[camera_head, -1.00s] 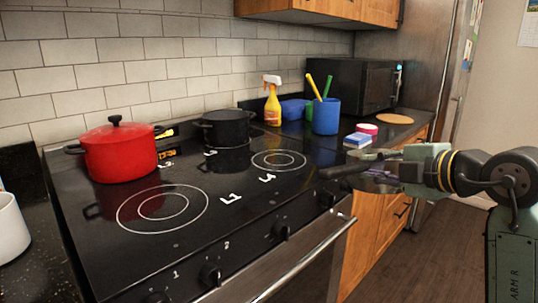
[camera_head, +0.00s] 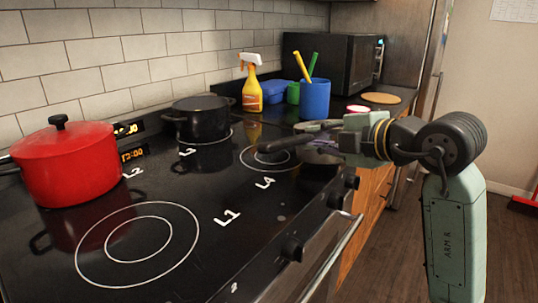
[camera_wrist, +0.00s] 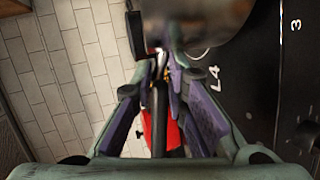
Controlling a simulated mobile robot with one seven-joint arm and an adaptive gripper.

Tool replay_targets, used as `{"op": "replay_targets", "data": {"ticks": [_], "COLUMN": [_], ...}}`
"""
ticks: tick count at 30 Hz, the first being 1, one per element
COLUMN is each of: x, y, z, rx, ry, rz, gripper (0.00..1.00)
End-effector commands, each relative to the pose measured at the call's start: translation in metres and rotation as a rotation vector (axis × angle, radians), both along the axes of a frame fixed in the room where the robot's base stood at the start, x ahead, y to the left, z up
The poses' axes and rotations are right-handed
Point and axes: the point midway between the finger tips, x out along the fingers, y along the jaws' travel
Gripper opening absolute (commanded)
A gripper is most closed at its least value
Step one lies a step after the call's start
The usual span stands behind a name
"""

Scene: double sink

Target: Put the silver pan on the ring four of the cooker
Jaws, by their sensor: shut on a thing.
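The silver pan (camera_wrist: 195,20) shows close up and blurred at the top of the wrist view. My gripper (camera_head: 325,137) is shut on its dark handle (camera_wrist: 160,105), which runs between the fingers. In the head view the handle (camera_head: 278,145) points left over the ring marked L4 (camera_head: 262,166) and hides part of it. A dark grey shape (camera_head: 322,154) below the gripper, at the ring's right, seems to be the pan; its outline is partly hidden. I cannot tell whether it touches the cooker (camera_head: 247,208).
A red pot (camera_head: 66,165) stands at the left back and a black pot (camera_head: 202,122) at ring three. Ring one (camera_head: 138,245) is clear. A spray bottle (camera_head: 251,86), a blue cup (camera_head: 315,99) and a microwave (camera_head: 345,62) stand on the counter behind.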

Motion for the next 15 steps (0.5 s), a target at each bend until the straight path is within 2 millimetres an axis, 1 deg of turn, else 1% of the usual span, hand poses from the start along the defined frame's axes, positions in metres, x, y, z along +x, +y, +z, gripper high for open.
{"op": "replay_targets", "data": {"ticks": [1, 3, 6, 9, 12, 15], "x": [-0.009, -0.021, -0.042, -0.063, -0.08, -0.091], "y": [0.016, 0.036, 0.064, 0.087, 0.104, 0.114], "z": [0.001, 0.001, 0.001, 0.0, 0.0, 0.0], "rx": [-0.003, 0.004, 0.021, 0.043, 0.066, 0.083], "ry": [-0.025, -0.053, -0.099, -0.144, -0.181, -0.203], "rz": [-0.001, -0.01, -0.026, -0.039, -0.046, -0.05], "gripper": [0.0, 0.0, 0.0, 0.0, 0.0, 0.0]}}
